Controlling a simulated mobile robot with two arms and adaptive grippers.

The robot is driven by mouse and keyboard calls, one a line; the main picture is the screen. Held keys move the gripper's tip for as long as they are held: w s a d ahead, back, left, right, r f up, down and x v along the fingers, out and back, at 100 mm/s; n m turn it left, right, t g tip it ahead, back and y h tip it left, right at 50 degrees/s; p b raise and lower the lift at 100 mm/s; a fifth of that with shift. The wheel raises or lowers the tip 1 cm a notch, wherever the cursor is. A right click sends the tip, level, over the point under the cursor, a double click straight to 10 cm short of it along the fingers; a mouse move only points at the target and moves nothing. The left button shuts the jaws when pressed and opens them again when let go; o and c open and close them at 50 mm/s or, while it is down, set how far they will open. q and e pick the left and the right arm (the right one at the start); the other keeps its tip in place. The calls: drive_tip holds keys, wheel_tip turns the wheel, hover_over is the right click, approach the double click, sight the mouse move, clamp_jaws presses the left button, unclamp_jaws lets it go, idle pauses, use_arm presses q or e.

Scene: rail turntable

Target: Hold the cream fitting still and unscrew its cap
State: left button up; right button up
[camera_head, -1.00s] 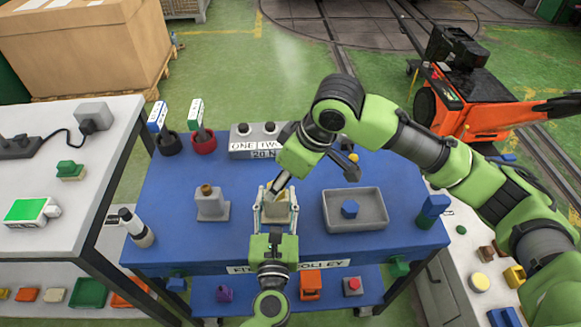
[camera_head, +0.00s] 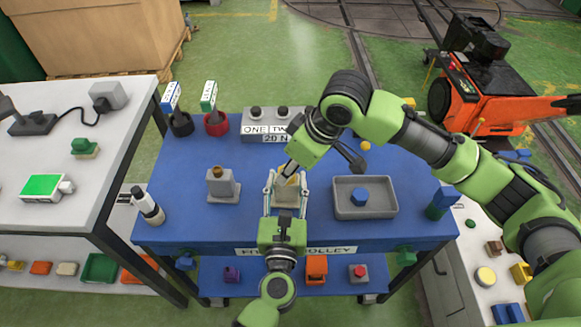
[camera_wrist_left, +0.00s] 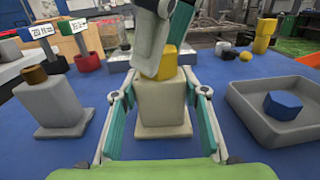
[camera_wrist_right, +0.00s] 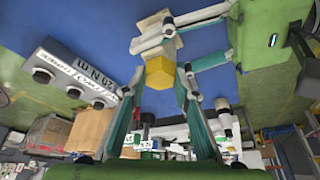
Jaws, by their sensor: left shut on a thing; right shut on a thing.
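The cream fitting (camera_head: 287,192) stands upright on the blue trolley top, with a yellow cap (camera_head: 289,171) on top. Both also show in the left wrist view, the cream block (camera_wrist_left: 162,108) below and the yellow cap (camera_wrist_left: 168,66) above. My left gripper (camera_head: 286,199) comes from the front edge, its fingers shut on the sides of the cream fitting. My right gripper (camera_head: 288,168) comes down from the back right, shut on the yellow cap. In the right wrist view the cap (camera_wrist_right: 159,73) sits between its fingertips. The right fingers partly hide the cap.
A grey fitting with a brown cap (camera_head: 222,186) stands to the left. A grey tray (camera_head: 346,209) holding a blue hexagonal piece (camera_head: 360,197) lies to the right. A grey box with knobs (camera_head: 266,129) is behind. A black-and-white bottle (camera_head: 149,207) stands at the left edge.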

drive_tip(key=n, duration=0.2)
drive_tip(key=n+g, duration=0.1)
drive_tip(key=n, duration=0.1)
drive_tip(key=n+g+y, duration=0.1)
drive_tip(key=n, duration=0.1)
drive_tip(key=shift+w+d, duration=0.1)
drive_tip(key=shift+w, duration=0.2)
drive_tip(key=shift+n, duration=0.3)
drive_tip(key=n, duration=0.1)
drive_tip(key=n+g, duration=0.1)
drive_tip(key=n, duration=0.1)
drive_tip(key=n+g, duration=0.1)
drive_tip(key=n, duration=0.1)
drive_tip(key=shift+w+h, duration=0.25)
drive_tip(key=shift+h, duration=0.05)
drive_tip(key=shift+n+g, duration=0.4)
drive_tip(key=shift+n, duration=0.5)
drive_tip(key=n, duration=0.2)
drive_tip(key=n+g+h, duration=0.1)
drive_tip(key=n, duration=0.1)
drive_tip(key=shift+w+a+n+h, duration=0.2)
drive_tip(key=shift+n+h, duration=0.1)
